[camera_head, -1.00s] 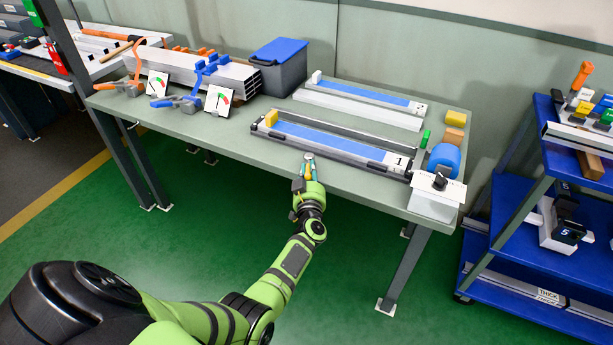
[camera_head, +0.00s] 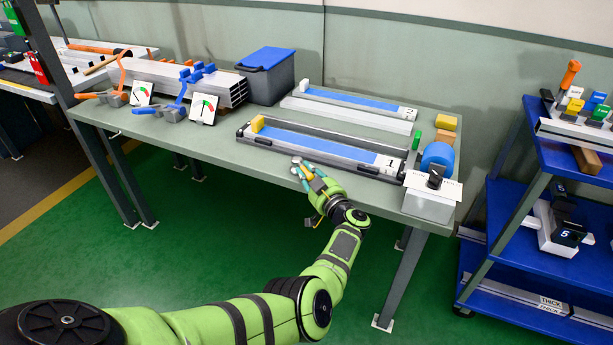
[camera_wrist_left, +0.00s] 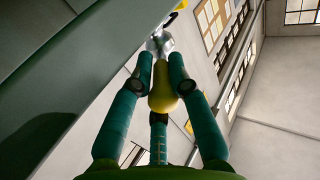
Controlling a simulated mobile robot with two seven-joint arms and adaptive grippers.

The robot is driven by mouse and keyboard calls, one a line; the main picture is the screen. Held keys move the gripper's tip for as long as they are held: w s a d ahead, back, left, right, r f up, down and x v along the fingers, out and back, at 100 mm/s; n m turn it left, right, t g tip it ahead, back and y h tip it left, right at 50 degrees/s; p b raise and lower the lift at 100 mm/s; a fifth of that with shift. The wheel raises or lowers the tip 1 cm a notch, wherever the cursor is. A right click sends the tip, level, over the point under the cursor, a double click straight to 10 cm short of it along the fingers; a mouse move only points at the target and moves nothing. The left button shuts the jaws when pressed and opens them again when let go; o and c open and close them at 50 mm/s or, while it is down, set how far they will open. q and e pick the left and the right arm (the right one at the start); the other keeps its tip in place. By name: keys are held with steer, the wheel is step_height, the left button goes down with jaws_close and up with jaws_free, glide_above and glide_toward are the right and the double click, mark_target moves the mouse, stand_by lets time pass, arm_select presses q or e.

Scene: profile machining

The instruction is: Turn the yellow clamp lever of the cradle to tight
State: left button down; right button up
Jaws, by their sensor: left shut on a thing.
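The cradle marked 1 (camera_head: 330,147), with a blue strip and dark rails, lies along the front of the bench. My left gripper (camera_head: 304,172) is at its front edge, left of the middle, with its wrist to the lower right. In the left wrist view its teal fingers (camera_wrist_left: 160,72) close around a yellow, rounded lever handle (camera_wrist_left: 163,100). A silvery part (camera_wrist_left: 160,42) shows beyond the handle. In the head view the fingers mostly hide the lever, so its exact angle is hard to tell. My right gripper is not in view.
A second cradle (camera_head: 350,105) lies behind. A white box with a black knob (camera_head: 434,178) and a blue roll (camera_head: 439,157) stand at right. Clamps and gauge cards (camera_head: 203,109) are at left.

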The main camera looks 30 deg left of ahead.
arm_select(q)
steer(key=shift+s+f, duration=0.1)
steer(key=c, duration=1.3)
jaws_free()
steer(key=shift+o, duration=0.3)
